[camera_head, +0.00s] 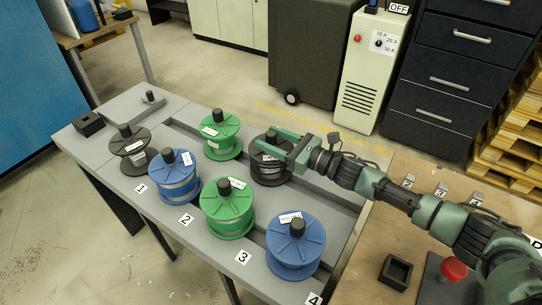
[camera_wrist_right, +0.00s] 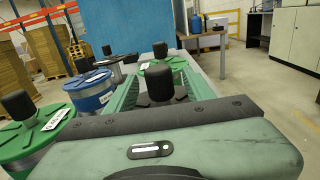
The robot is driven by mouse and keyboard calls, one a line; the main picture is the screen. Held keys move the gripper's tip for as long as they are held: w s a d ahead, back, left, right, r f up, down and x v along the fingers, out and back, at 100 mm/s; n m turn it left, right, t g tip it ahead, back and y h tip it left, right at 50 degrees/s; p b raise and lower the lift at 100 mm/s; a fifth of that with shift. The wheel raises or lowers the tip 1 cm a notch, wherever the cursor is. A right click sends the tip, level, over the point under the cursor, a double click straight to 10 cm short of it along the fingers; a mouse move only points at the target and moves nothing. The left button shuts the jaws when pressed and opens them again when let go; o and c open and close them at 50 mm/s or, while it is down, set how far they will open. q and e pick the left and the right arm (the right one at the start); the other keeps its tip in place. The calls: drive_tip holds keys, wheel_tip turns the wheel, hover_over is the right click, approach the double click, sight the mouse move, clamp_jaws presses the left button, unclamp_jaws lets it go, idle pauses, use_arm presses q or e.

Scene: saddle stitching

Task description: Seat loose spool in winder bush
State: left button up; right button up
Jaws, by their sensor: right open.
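Several spools with dark top knobs stand upright on the grey table. A dark spool (camera_head: 268,174) is at my right gripper (camera_head: 275,144). The gripper is open, with its two fingers on either side of the knob; in the right wrist view the knob (camera_wrist_right: 160,84) stands between the green fingers, apart from them. Other spools are dark (camera_head: 128,147), blue (camera_head: 175,182), green (camera_head: 222,140), green (camera_head: 228,212) and blue (camera_head: 294,250). I cannot tell which one is the loose spool. A short dark peg (camera_head: 150,97) stands on the table's far end, possibly the bush. My left gripper is not in view.
A small black block (camera_head: 88,124) sits at the table's far left corner. Number tags (camera_head: 186,219) line the front edge. A wooden bench on the right holds a black square holder (camera_head: 396,272) and a red button (camera_head: 453,269). A grey cabinet (camera_head: 372,75) stands behind.

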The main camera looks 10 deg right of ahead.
drive_tip(key=shift+w+a, duration=0.1)
drive_tip(key=shift+w, duration=0.05)
clamp_jaws()
idle(1.3)
drive_tip(key=shift+w+r, duration=0.1)
drive_tip(key=shift+r, duration=0.1)
